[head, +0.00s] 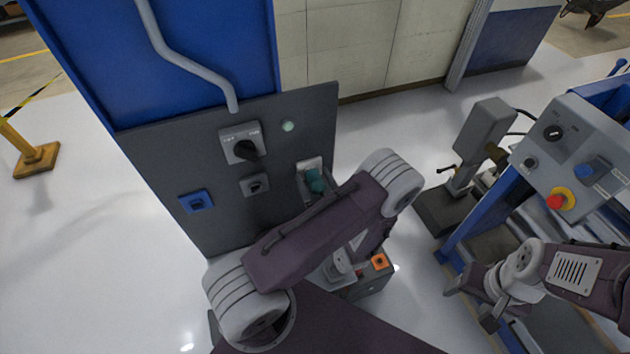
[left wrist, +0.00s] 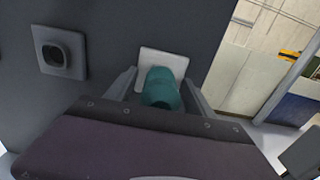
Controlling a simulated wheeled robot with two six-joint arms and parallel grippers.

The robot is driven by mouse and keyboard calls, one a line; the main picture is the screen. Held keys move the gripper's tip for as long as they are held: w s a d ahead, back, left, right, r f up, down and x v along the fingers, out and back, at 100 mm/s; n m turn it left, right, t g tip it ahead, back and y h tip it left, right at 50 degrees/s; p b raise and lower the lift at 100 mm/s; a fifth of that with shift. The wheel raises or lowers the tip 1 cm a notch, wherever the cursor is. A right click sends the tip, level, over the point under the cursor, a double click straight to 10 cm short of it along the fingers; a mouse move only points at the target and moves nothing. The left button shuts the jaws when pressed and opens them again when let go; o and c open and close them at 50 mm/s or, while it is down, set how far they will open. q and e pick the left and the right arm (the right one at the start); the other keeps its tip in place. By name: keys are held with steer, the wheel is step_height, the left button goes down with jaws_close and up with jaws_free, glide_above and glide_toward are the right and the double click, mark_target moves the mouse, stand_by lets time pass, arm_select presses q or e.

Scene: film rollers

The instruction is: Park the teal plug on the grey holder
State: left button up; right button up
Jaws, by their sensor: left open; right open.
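The teal plug (head: 315,181) sits in a pale plate (head: 308,165) on the dark upright panel. It also shows in the left wrist view (left wrist: 161,88). A grey square holder (head: 255,186) with a dark, empty-looking opening is on the panel left of the plug; it also shows in the left wrist view (left wrist: 61,53). My left gripper (left wrist: 160,91) is open, with one finger on either side of the plug; contact cannot be told. My right gripper (head: 468,303) is open and empty at the lower right, far from the panel.
The panel (head: 170,150) also carries a rotary switch (head: 242,145), a pale green light (head: 288,126) and a blue socket (head: 197,201). An orange socket (head: 379,262) is on a low box. A control box with a red button (head: 556,201) stands at right.

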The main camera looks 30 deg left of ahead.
mark_target(321, 193)
stand_by(0.4)
arm_select(q)
jaws_close()
steer(key=shift+d, duration=0.1)
steer(key=shift+s+d+f, duration=0.1)
steer(key=shift+s+f, duration=0.05)
steer(key=shift+f, duration=0.05)
steer(key=shift+s+d+r, duration=0.25)
steer(key=shift+s+d, duration=0.35)
steer(key=shift+d, duration=0.15)
steer(key=shift+s+d+f, duration=0.1)
steer(key=shift+s+d, duration=0.2)
steer(key=shift+v, duration=1.45)
